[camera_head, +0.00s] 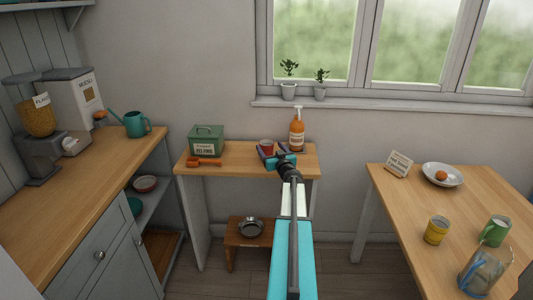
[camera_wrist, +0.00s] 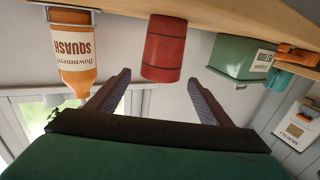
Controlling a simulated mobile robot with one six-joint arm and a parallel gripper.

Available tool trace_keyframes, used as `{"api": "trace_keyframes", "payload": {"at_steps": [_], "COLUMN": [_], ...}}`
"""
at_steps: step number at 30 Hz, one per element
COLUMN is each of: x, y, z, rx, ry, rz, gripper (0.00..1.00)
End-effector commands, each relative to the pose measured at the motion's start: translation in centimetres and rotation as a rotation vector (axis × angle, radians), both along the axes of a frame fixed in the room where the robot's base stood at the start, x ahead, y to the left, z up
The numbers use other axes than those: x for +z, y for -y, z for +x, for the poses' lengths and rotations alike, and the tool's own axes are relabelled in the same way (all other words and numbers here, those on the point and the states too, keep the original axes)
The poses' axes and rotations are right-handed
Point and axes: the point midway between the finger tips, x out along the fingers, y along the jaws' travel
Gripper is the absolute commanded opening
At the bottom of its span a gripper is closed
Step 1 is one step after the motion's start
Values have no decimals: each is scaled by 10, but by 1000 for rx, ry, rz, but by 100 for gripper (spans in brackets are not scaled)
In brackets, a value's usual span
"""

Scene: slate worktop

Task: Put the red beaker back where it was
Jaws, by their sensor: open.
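The red beaker (camera_head: 266,146) stands on the small wooden side table (camera_head: 235,169) against the wall, partly hidden by my gripper. My gripper (camera_head: 273,158) is open at the beaker. In the wrist view my gripper (camera_wrist: 158,80) has its two fingers wide apart, one to each side of the beaker's rim end, with nothing held. I cannot tell how far the beaker sits between them.
The right table (camera_head: 410,199) holds a plate (camera_head: 442,174), yellow cup (camera_head: 436,230), green mug (camera_head: 495,231) and glass jug (camera_head: 484,272).

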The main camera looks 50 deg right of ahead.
Motion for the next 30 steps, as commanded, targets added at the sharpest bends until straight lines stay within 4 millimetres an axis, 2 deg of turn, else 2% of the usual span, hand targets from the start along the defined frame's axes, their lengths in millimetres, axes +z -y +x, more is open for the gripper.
{"api": "trace_keyframes", "payload": {"at_steps": [8, 24, 30], "x": [0, -1, -2], "y": [2, 24, 27], "z": [3, 38, 44], "rx": [0, 1, 1], "ry": [0, 0, 1], "rz": [0, 0, 1], "gripper": [74, 74, 74]}}
